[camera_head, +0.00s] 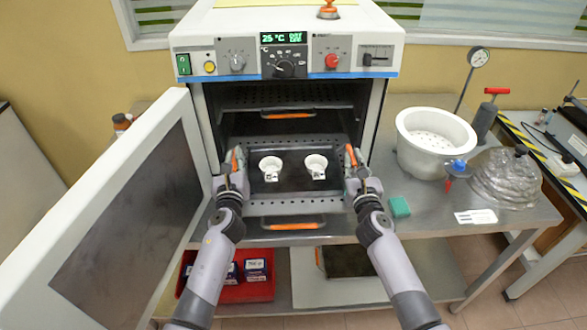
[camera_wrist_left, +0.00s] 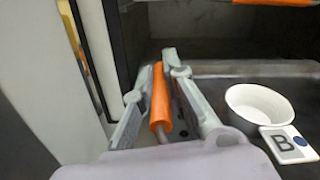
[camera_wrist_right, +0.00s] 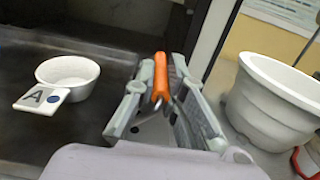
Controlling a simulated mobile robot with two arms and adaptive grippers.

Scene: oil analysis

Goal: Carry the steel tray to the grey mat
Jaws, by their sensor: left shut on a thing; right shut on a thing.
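The steel tray (camera_head: 290,183) is level in the open oven, with a small white cup on its left (camera_head: 271,165) and another on its right (camera_head: 316,163). The left cup has a tag marked B (camera_wrist_left: 288,144), the right one a tag marked A (camera_wrist_right: 41,100). My left gripper (camera_head: 237,160) is shut on the tray's left orange handle (camera_wrist_left: 160,98). My right gripper (camera_head: 351,158) is shut on its right orange handle (camera_wrist_right: 160,78). I cannot pick out the grey mat for sure; a pale grey sheet (camera_head: 305,292) lies on the lower shelf.
The oven door (camera_head: 130,195) stands open at the left, close to my left arm. Right of the oven, the steel bench holds a white perforated bowl (camera_head: 425,165), a clear dome (camera_head: 507,178) and a green block (camera_head: 399,207). A red bin (camera_head: 245,291) sits below.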

